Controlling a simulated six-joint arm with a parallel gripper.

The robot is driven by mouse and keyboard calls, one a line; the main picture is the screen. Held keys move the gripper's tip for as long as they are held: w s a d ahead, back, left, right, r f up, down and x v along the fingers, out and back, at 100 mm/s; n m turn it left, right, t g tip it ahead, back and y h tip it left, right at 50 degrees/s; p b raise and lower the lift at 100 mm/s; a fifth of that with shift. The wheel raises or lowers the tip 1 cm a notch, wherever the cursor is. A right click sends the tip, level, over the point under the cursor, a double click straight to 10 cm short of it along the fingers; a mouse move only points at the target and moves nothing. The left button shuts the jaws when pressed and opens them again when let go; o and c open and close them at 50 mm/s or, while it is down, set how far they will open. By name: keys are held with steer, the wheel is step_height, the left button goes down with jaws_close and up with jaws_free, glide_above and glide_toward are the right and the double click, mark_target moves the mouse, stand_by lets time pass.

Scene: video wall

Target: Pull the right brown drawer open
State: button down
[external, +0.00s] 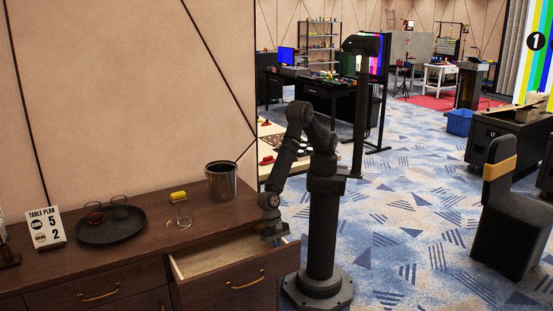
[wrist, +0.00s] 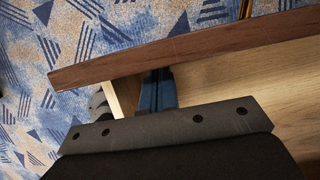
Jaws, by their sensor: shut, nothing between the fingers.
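The right brown drawer (external: 235,278) stands partly open in the external view, with its pale inside showing behind the front panel. Its brass handle (external: 246,282) is on the front. My gripper (external: 274,236) is at the right end of the drawer, by the top edge of the front. In the wrist view the dark fingers of my gripper (wrist: 157,80) are shut and empty. They are on the inner side of the drawer front (wrist: 180,50), near the drawer's side wall (wrist: 121,99). I cannot tell how firmly they touch the panel. The handle is clear of the fingers.
The brown cabinet top (external: 150,255) holds a metal bucket (external: 221,181), a yellow sponge (external: 178,196), a small glass (external: 183,215), a round black tray (external: 108,231) and a table-plan sign (external: 46,228). A left drawer (external: 100,288) is closed. Patterned carpet lies free in front.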

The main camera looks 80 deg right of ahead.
steer(key=s+a, duration=0.7)
steer(key=shift+s+a, duration=0.4)
steer(key=shift+r, duration=0.1)
steer(key=v, duration=1)
steer(key=shift+w+d+f+x, duration=0.15)
steer(key=shift+w+d+x, duration=0.1)
steer(key=shift+x, duration=1.3)
steer(key=shift+w+d+f+x, duration=0.15)
steer(key=shift+w+d+x, duration=0.1)
steer(key=shift+x, duration=1.3)
steer(key=shift+w+d+f+x, duration=0.15)
steer(key=shift+w+d+x, duration=0.1)
steer(key=shift+x, duration=1.3)
steer(key=shift+s, duration=0.1)
